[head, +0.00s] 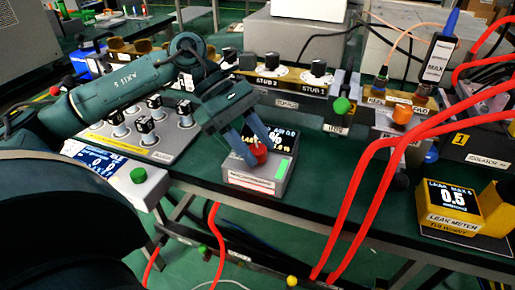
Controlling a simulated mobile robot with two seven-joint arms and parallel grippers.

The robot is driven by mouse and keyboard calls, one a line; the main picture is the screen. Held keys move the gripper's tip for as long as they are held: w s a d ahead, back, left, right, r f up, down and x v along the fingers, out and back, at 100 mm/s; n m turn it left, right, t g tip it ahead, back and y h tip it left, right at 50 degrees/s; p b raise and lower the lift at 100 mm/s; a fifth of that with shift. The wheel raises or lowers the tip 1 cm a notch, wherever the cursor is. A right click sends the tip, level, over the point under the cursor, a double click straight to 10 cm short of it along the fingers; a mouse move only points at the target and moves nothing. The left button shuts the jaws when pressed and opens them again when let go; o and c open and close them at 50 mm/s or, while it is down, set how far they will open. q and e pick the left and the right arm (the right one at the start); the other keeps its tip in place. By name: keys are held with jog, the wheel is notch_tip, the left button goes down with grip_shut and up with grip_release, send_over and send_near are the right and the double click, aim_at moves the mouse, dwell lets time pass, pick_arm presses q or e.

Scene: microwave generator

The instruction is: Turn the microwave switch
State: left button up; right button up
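A small grey box (240,181) with a dark display, a green label and a red strip sits near the front edge of the green table. A red knob (260,154) shows on top of it; I take this as the switch. My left gripper (260,156) reaches down from the upper left, with its two blue fingers on either side of the red knob. The fingers hide part of the knob and display. I cannot tell whether they press on the knob or stand just clear of it. My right gripper is not in view.
A panel with several black-topped knobs (184,112) lies left of the box. A unit with a green button (138,175) stands at the table's left edge. Red cables (352,195) hang across the right side. A yellow leak meter (451,203) stands at right. Tuner stubs (272,62) line the back.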

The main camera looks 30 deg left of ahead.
pick_arm(q)
jog(key=shift+d+f, duration=0.35)
jog(key=shift+d, duration=0.05)
jog(key=c, duration=0.7)
